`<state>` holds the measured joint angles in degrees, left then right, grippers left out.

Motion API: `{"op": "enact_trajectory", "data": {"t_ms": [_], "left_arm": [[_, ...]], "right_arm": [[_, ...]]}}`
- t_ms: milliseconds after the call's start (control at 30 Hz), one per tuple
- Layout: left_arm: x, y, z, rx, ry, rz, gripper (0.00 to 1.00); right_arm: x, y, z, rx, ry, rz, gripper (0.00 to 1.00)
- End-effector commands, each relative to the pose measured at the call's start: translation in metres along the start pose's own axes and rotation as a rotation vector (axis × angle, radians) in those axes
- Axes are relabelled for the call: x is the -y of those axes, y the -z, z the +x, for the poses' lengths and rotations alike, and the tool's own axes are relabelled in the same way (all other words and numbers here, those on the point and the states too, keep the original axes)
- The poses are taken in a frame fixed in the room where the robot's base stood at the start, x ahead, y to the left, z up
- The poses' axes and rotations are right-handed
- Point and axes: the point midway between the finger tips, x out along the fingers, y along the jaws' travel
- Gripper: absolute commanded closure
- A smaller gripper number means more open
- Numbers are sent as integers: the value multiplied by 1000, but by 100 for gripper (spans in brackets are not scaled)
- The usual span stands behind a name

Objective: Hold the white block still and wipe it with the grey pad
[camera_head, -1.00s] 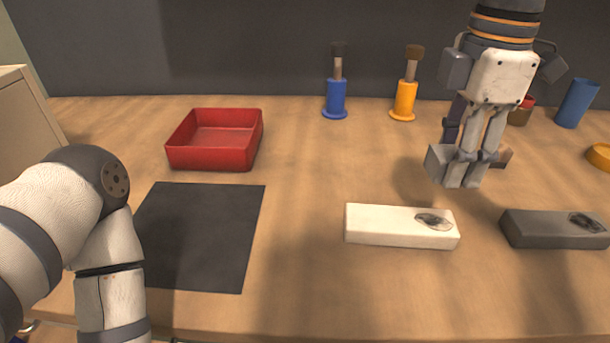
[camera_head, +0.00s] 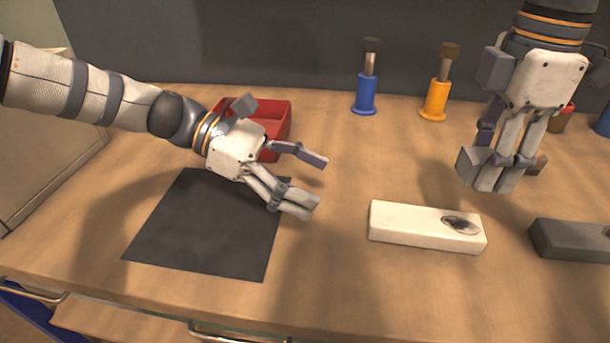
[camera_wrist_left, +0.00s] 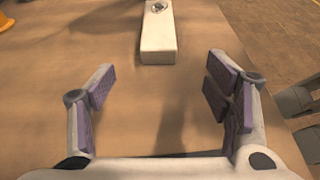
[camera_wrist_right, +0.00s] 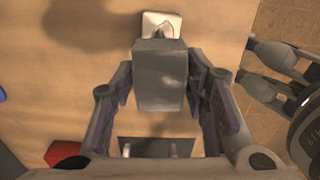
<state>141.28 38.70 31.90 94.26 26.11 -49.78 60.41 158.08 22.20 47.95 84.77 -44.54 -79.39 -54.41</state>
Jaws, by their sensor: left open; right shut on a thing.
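The white block (camera_head: 415,225) lies on the table with a dark smudge near its right end. It also shows in the left wrist view (camera_wrist_left: 158,42), beyond the fingers. My left gripper (camera_head: 312,184) is open and empty, to the left of the white block and apart from it, over the right edge of the black mat. My right gripper (camera_head: 500,172) is shut on the grey pad (camera_head: 473,168), above the table and behind the white block. In the right wrist view the grey pad (camera_wrist_right: 160,82) sits between the fingers, which partly hide it in the head view.
A dark grey block (camera_head: 570,240) lies right of the white block. The black mat (camera_head: 200,235) and red tray (camera_head: 275,115) are at left. A blue-handled tool (camera_head: 364,95) and an orange-handled tool (camera_head: 435,100) stand at the back. Table around the white block is clear.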

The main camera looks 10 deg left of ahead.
Motion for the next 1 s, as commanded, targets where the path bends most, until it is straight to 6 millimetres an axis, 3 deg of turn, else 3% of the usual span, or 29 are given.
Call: {"op": "enact_trajectory", "data": {"t_ms": [133,400,600,933,967,1000], "left_arm": [[-2,1,13,-2,-2,-10,28],[-2,2,79,-2,-1,-10,28],[-2,1,110,-2,-3,-8,28],[-3,1,117,-2,-5,-7,28],[-3,1,117,-2,-5,-7,31],[-3,1,117,-2,-5,-7,40]], "right_arm": [[0,0,0,0,0,0,81],[0,0,0,0,0,0,81],[0,0,0,0,0,0,81],[0,0,0,0,0,0,81],[0,0,0,0,0,0,81],[0,0,0,0,0,0,81]]}}
